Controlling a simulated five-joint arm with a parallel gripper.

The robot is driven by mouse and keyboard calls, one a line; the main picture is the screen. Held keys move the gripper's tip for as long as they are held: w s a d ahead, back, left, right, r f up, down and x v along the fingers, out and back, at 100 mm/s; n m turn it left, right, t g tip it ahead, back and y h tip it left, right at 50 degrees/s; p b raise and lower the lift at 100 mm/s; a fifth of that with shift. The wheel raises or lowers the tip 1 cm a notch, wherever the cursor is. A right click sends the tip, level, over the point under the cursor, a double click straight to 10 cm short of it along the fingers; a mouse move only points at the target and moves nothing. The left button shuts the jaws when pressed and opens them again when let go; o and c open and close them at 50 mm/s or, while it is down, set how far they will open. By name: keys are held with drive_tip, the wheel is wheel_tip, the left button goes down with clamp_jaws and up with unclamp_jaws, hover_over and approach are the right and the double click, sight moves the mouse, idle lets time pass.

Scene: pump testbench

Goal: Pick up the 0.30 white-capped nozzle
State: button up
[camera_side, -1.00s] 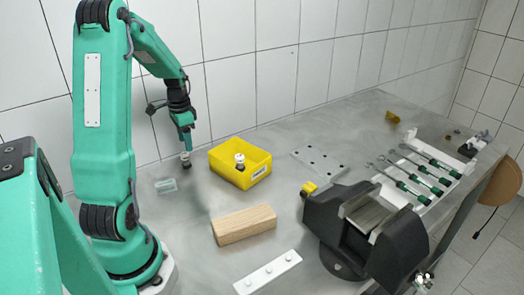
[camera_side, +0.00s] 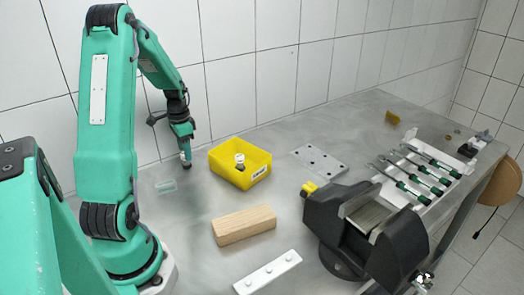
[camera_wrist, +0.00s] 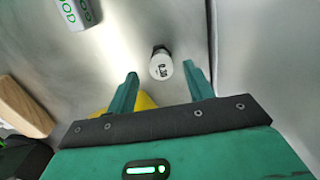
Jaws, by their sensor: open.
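The white-capped nozzle (camera_wrist: 161,66) stands upright on the bench, its cap facing my wrist camera with a printed number that looks like 0.30. My gripper (camera_wrist: 160,70) is open, with one green finger on each side of the nozzle and a gap to each. In the side view the nozzle (camera_side: 187,164) is small and partly hidden just under my gripper (camera_side: 186,154). A second white-capped piece (camera_side: 239,159) stands at the yellow bin (camera_side: 226,172); its number is too small to read.
A small pale block (camera_side: 166,187) lies on the bench near the nozzle. A wooden block (camera_side: 244,225) and a white strip with several studs (camera_side: 268,272) lie nearer the camera. A black vise (camera_side: 350,225) and a rack of green-handled tools (camera_side: 420,175) stand to the right.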

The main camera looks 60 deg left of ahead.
drive_tip(key=shift+s+a+f, duration=0.1)
drive_tip(key=shift+f, duration=2.2)
drive_tip(key=shift+c, duration=0.2)
drive_tip(key=c, duration=1)
